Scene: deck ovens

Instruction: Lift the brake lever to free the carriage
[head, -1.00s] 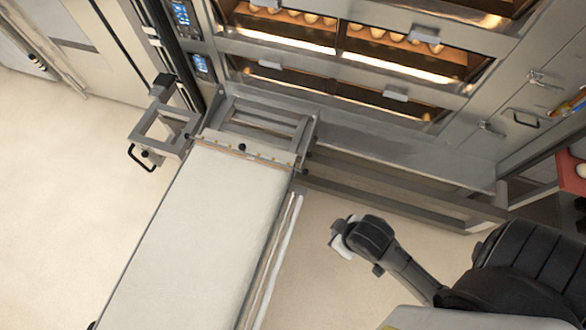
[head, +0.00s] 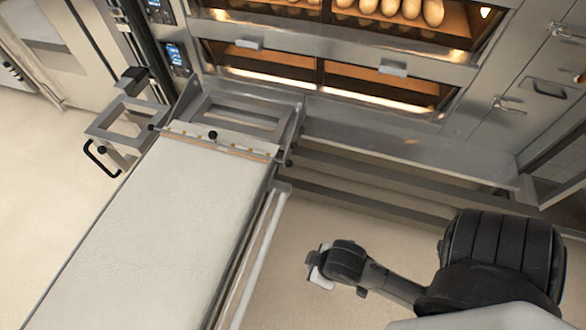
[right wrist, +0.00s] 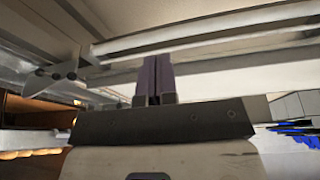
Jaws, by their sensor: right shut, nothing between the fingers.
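The carriage with its long pale belt (head: 165,225) stands in front of the ovens in the head view. A black bent handle (head: 97,160) sticks out from the grey frame at its far left corner. I cannot tell for sure whether this handle is the brake lever. My right gripper shows in the right wrist view (right wrist: 157,78), its dark fingers shut together and empty, under grey rails. In the head view my right arm's end is right of the carriage, apart from it, and its fingers are not clear. My left gripper is not in view.
The deck ovens (head: 320,75) hold bread behind glass at the top. Horizontal rails (head: 390,190) run along the oven base to the right of the carriage. A pale side bar (head: 262,255) runs along the belt's right edge. Floor (head: 45,180) is open on the left.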

